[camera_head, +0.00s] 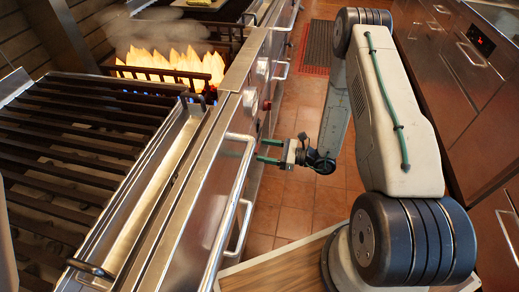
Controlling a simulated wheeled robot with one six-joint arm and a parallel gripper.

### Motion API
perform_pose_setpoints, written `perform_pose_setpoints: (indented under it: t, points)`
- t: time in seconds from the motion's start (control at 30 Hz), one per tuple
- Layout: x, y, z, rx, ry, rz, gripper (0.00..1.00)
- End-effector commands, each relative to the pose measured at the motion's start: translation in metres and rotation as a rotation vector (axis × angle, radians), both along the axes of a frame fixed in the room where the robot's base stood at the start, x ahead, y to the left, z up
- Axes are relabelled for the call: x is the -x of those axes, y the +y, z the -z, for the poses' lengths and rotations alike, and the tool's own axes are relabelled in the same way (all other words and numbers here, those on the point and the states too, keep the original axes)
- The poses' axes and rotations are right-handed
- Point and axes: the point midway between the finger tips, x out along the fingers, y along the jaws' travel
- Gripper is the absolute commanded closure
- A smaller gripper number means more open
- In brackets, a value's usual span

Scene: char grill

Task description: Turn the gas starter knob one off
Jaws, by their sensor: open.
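The steel front of the char grill (187,215) runs diagonally through the middle of the view. A pale knob (250,98) sits on the front panel, with another pale knob (262,67) farther back. A small red part (267,104) shows close to the nearer knob. I cannot tell which of these is gas starter knob one. My gripper (259,151) is open, with its two green fingers pointing left at the grill front, nearer the camera than the knobs. Nothing shows between the fingers. Whether the fingertips touch the panel cannot be told.
Tall flames (170,66) burn at the far grill section, with smoke above. Dark grill bars (70,140) fill the left. A long steel handle (232,200) juts from the front. Brown cabinets (455,75) stand at right. The tiled floor (298,120) between is narrow, with a dark mat (318,45) farther back.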

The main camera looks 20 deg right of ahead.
Motion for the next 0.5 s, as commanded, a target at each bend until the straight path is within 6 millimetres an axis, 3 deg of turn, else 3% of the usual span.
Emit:
perform_pose_setpoints:
  t: [0.2,0.5]
  points:
    - [-0.013,0.022,0.0,0.001,-0.001,-0.003,0.35]
    - [-0.016,0.025,0.0,-0.001,-0.001,-0.001,0.35]
